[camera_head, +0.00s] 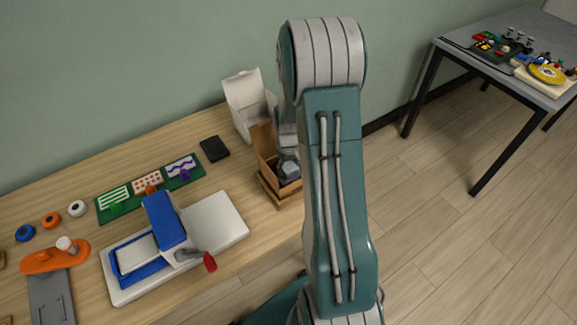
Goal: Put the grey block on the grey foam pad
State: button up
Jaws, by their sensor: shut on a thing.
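My gripper (288,180) shows only in part at the open brown cardboard box (263,140), left of my large teal arm link. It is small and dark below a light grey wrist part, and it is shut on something. What it holds is mostly hidden by the gripper and the arm; I take it to be the grey block, but cannot make out its shape. A dark, flat, square pad (214,148) lies bare on the table left of the box. It is the nearest match to the grey foam pad, though it looks almost black.
A white open box (246,100) stands behind the cardboard one. A blue and white press machine (165,235) with a red-tipped handle, a green board of sample cards (150,188) and several spools fill the left table. A second table (468,60) stands far right, across open floor.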

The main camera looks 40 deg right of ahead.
aim_at(288, 166)
jog(key=shift+f, duration=0.1)
jog(key=o, duration=1.2)
jog(key=shift+c, duration=0.2)
notch_tip(288, 166, up, 12)
jog(key=s+a+r+t, duration=0.3)
jog(key=s+a+r, duration=0.2)
jog(key=a+r, duration=0.65)
jog(key=s+a+r+t, duration=0.2)
jog(key=s+a+r, duration=0.3)
jog(key=s+a, duration=0.3)
jog(key=shift+s+a+r+n+t, duration=0.3)
jog(key=shift+s+a+r, duration=0.1)
jog(key=shift+s, duration=1.7)
